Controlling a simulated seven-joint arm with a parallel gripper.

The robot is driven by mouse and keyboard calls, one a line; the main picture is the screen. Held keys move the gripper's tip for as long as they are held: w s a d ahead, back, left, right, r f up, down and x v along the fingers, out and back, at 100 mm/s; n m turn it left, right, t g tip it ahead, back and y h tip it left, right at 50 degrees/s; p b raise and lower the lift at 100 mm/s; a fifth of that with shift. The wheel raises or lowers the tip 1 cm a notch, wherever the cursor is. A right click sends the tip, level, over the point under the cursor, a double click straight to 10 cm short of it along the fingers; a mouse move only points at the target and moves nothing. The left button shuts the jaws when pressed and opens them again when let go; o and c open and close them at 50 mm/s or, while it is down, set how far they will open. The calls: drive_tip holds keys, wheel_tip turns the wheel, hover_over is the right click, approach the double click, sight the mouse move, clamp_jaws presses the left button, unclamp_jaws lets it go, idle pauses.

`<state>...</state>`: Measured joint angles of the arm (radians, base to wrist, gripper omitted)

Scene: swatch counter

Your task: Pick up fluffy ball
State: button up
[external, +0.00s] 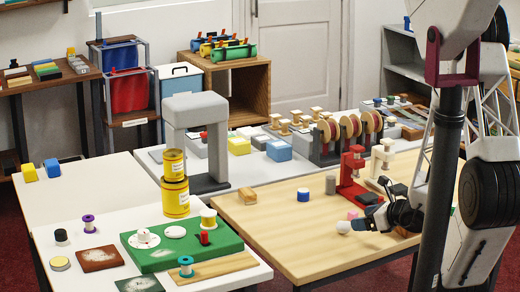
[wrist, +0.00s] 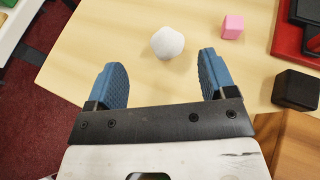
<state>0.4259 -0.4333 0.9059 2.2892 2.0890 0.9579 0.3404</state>
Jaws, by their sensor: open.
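The fluffy ball is a small white, slightly lumpy ball (wrist: 167,42) on the light wooden table, just ahead of my gripper in the wrist view. It also shows near the right part of the wooden table in the external view (external: 344,227). My gripper (wrist: 165,82) has its two blue fingers spread apart with nothing between them. The ball lies beyond the fingertips, roughly centred between them but nearer the right one. In the external view my gripper (external: 357,223) is low over the table beside the ball, partly hidden by my arm.
A pink block (wrist: 232,27) lies right of the ball. A black block (wrist: 296,90) sits right of my right finger, near a red stand (wrist: 294,38). The table edge (wrist: 50,82) is at the left. A blue-and-white cylinder (external: 303,194) and grey cylinder (external: 330,185) stand farther back.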

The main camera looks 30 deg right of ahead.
sight(345, 222)
drive_tip(key=shift+d+f+m, duration=0.2)
drive_tip(key=shift+f+m, duration=0.05)
drive_tip(key=shift+m, duration=0.05)
drive_tip(key=shift+x, duration=1.3)
drive_tip(key=shift+w, duration=0.1)
drive_tip(key=shift+x, duration=2.5)
drive_tip(key=c, duration=1)
drive_tip(key=shift+o, duration=0.2)
